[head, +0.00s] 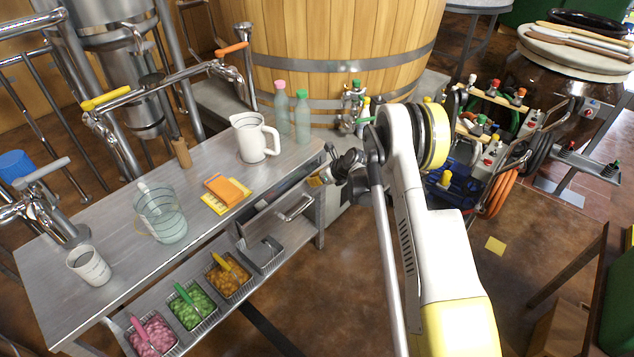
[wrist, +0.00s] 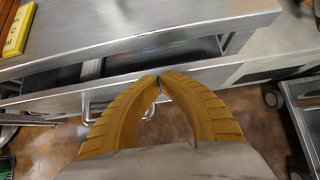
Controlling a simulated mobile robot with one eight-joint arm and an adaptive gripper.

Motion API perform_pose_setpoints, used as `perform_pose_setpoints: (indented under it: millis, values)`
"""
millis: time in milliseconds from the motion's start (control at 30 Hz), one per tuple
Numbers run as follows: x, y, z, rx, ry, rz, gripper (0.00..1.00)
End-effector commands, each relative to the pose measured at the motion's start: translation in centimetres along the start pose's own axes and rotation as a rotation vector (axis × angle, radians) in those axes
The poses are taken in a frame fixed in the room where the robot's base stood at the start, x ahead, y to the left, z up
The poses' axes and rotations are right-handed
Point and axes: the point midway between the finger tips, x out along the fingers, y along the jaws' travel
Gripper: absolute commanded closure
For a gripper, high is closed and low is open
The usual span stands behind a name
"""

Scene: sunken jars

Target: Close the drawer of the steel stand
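The steel stand (head: 110,215) is a long metal bench with a lower shelf. Its drawer (head: 297,208) is partly pulled out under the right end of the top, and its handle shows on the front. In the wrist view the drawer front (wrist: 250,73) runs across below the tabletop edge, with a dark gap into the drawer (wrist: 130,66) behind it. My gripper (wrist: 160,79) has its yellow fingertips together with nothing visible between them. The tips overlap the drawer front in the view; I cannot tell whether they touch. In the head view my gripper (head: 322,179) is at the drawer's right end, partly hidden.
On the stand are a white jug (head: 252,138), a glass beaker (head: 160,215), a white cup (head: 88,265) and an orange block on a yellow card (head: 226,190). Baskets (head: 195,300) stand on the lower shelf. A cluttered cart (head: 490,140) is at right; open floor lies in front.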

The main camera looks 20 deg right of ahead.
Motion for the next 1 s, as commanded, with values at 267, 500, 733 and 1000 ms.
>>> perform_pose_setpoints:
  millis: [267, 500, 733, 1000]
  values:
    - [1.7, 0.0, 1.7, -0.001, 0.001, -0.001, 1.00]
    - [2.2, -0.1, 2.1, 0.000, 0.001, -0.001, 1.00]
    - [2.2, 0.0, 2.1, 0.000, 0.001, -0.001, 1.00]
    - [1.6, -0.5, 1.6, 0.001, 0.000, -0.001, 1.00]
